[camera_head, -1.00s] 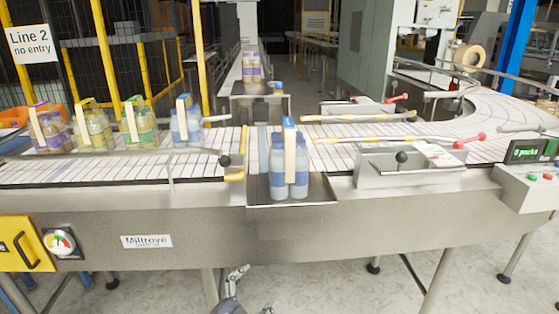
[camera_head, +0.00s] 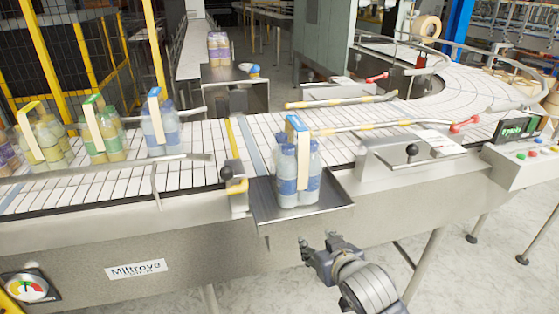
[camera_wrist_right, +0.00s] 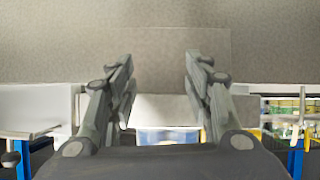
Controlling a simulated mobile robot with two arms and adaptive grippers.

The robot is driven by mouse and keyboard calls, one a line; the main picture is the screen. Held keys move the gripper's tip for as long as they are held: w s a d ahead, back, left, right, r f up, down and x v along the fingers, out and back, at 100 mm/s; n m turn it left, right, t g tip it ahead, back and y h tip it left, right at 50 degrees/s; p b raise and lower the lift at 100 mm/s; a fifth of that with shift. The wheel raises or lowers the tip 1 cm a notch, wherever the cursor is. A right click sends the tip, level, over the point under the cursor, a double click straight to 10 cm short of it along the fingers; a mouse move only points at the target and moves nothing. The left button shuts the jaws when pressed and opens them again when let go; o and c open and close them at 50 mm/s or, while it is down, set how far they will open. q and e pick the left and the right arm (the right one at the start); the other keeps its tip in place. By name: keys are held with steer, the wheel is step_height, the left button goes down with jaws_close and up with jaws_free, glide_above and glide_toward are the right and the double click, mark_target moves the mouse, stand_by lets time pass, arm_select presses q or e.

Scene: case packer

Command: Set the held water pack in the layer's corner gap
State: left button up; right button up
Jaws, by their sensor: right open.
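A blue-labelled water pack (camera_head: 298,172) with a blue-topped handle strip stands upright on a small steel shelf (camera_head: 262,214) at the front edge of the conveyor. No gripper holds it. My right gripper (camera_head: 318,242) is open and empty, below and in front of the shelf, apart from the pack. In the right wrist view its two fingers (camera_wrist_right: 158,64) are spread before a plain grey metal face. Another blue pack (camera_head: 160,128) stands on the conveyor to the left. My left gripper is not in view. No layer or corner gap can be made out.
Green (camera_head: 100,132) and yellow (camera_head: 42,142) packs stand further left on the conveyor (camera_head: 200,140). A guide rail with a black knob (camera_head: 227,173) is left of the shelf, another guide (camera_head: 420,150) right. A control box (camera_head: 530,160) sits far right.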

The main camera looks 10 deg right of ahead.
step_height(320, 180, up, 8)
steer(key=t, duration=0.6)
glide_toward(296, 122)
steer(key=shift+y, duration=0.3)
steer(key=w+p, duration=0.1)
steer(key=w, duration=0.1)
steer(key=w+d, duration=0.1)
steer(key=w, duration=0.1)
steer(key=shift+w+f+p, duration=0.15)
steer(key=shift+w+p, duration=0.1)
steer(key=shift+p, duration=0.15)
steer(key=shift+w+a+p, duration=0.15)
steer(key=shift+w+p, duration=0.5)
steer(key=shift+w, duration=0.4)
steer(key=shift+w+a+p, duration=0.15)
steer(key=shift+w+p, duration=0.5)
steer(key=shift+w, duration=0.4)
steer(key=shift+w+f, duration=0.25)
steer(key=shift+w, duration=0.5)
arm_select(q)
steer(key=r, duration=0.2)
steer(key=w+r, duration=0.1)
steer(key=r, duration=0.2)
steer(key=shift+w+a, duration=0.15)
arm_select(e)
steer(key=shift+a, duration=0.1)
